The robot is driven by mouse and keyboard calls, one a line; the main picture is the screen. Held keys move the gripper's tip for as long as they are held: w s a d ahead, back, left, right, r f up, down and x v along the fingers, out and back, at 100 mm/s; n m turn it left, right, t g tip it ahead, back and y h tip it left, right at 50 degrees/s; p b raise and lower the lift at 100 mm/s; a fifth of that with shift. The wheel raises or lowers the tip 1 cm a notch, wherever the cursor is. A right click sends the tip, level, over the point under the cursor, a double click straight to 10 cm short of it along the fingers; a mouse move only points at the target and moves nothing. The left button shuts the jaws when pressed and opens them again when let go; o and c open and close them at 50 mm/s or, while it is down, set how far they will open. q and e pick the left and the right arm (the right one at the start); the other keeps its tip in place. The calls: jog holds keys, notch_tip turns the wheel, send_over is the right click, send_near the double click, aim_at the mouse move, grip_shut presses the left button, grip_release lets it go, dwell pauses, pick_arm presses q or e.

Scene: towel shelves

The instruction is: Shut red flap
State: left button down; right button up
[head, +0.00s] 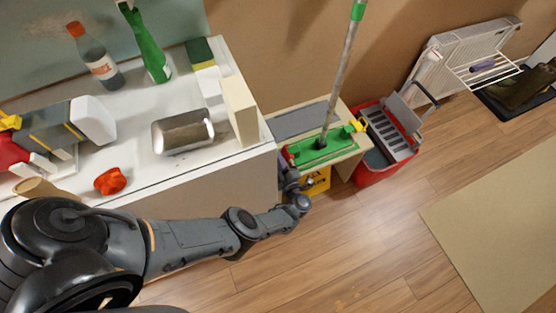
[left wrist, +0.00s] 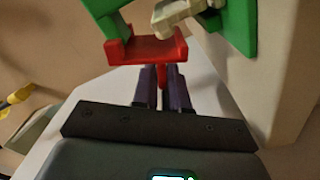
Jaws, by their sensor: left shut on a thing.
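A green mop head (head: 322,147) with a grey pole lies on a small wooden bench beside the white counter. Its red flap (head: 287,152) is at the left end, and a yellow flap (head: 358,125) is at the right end. My left gripper (head: 283,170) reaches up to the red flap from below. In the left wrist view, the red flap (left wrist: 147,50) sits just ahead of my left gripper (left wrist: 163,78). The purple fingers are shut on a narrow red tab under the flap. The flap hangs next to green mop parts (left wrist: 110,22). My right gripper is not in view.
The white counter (head: 222,165) stands close left of my left gripper, with bottles, a metal tin (head: 183,133) and a red object (head: 110,181) on it. The floor in front is clear.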

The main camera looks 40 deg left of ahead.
pick_arm(q)
jog(key=c, duration=1.2)
grip_release()
jog(key=shift+c, duration=0.2)
jog(key=shift+d, duration=0.1)
